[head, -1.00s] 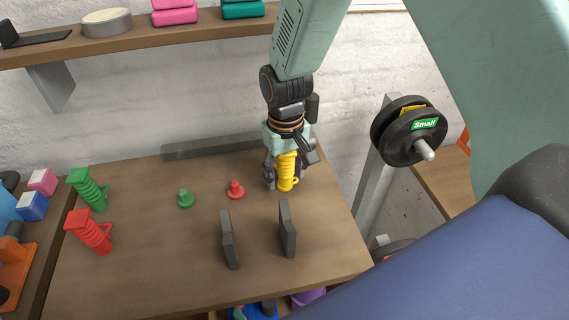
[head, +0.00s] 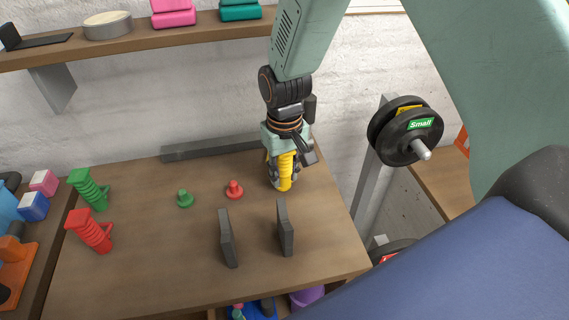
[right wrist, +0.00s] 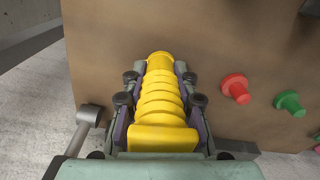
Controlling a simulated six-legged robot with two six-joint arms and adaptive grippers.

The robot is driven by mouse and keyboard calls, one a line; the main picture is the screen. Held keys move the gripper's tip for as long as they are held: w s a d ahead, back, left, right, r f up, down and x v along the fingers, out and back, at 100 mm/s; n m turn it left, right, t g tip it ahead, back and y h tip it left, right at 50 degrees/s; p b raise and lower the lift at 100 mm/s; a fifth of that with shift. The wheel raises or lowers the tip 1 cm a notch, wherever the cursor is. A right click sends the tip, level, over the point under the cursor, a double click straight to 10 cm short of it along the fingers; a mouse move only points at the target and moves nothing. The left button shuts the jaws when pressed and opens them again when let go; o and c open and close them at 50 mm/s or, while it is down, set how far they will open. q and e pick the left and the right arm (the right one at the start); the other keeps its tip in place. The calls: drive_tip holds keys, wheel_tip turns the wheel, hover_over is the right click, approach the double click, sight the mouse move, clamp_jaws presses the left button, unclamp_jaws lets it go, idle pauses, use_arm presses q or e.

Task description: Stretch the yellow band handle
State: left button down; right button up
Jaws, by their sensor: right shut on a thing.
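The yellow band handle (head: 287,168) is a ribbed yellow grip near the back right of the wooden table. My right gripper (head: 284,184) comes down from above and is shut on it. In the right wrist view the handle (right wrist: 161,100) lies lengthwise between the two fingers (right wrist: 160,95), which press on both its sides. The fingers hide part of the handle in the head view. No band can be made out on it. My left gripper is not in view.
Red (head: 234,190) and green (head: 185,198) pegs stand left of the yellow handle. Two dark upright plates (head: 285,228) (head: 228,238) stand in front. Green (head: 90,190) and red (head: 90,232) handles are at the table's left. Weight discs (head: 410,135) hang at right.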

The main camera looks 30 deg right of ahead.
drive_tip(key=shift+a+f, duration=0.1)
drive_tip(key=shift+f, duration=0.1)
clamp_jaws()
drive_tip(key=shift+s+r, duration=0.1)
wheel_tip(320, 180, up, 9)
drive_tip(key=shift+r+p, duration=0.1)
drive_tip(key=shift+p, duration=0.3)
drive_tip(key=shift+r, duration=0.3)
drive_tip(key=shift+r, duration=0.1)
drive_tip(key=shift+r+p, duration=0.1)
drive_tip(key=shift+p, duration=0.4)
